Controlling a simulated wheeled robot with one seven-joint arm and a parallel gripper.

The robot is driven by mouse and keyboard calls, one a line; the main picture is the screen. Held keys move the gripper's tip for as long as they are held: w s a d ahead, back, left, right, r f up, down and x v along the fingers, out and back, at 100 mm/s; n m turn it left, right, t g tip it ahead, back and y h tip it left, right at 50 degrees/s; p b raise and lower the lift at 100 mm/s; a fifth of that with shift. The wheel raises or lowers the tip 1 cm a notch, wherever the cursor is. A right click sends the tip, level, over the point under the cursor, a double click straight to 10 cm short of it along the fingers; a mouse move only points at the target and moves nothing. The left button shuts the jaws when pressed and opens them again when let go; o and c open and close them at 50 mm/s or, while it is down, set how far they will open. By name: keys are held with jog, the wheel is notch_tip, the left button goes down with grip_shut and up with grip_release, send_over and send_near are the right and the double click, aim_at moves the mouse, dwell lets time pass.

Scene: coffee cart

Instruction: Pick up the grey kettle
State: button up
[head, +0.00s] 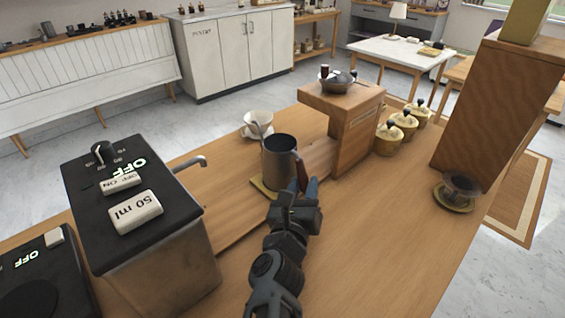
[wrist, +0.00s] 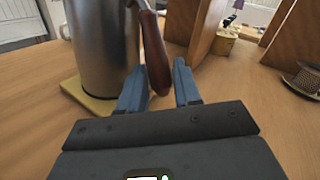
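The grey kettle (head: 280,158) stands upright on a small yellowish pad (head: 262,188) on the wooden counter. It is a tall metal pot with a brown handle on its near right side. In the wrist view the kettle (wrist: 103,45) fills the upper left and its handle (wrist: 156,62) hangs down in front of my gripper. My gripper (head: 303,187) is at the handle, and in the wrist view its two blue fingers (wrist: 160,82) are apart. The handle's lower end lies between or just beyond the fingertips; I cannot tell whether they touch it.
A black-topped machine (head: 130,190) with a spout stands to the left. A white cup (head: 258,119) sits behind the kettle. A wooden stand (head: 355,130) is close on the right, with yellow canisters (head: 404,122) beyond. The counter at right front is clear.

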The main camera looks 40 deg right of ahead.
jog(key=shift+w+d, duration=0.3)
jog(key=shift+d, duration=0.2)
jog(key=shift+c, duration=0.3)
grip_shut()
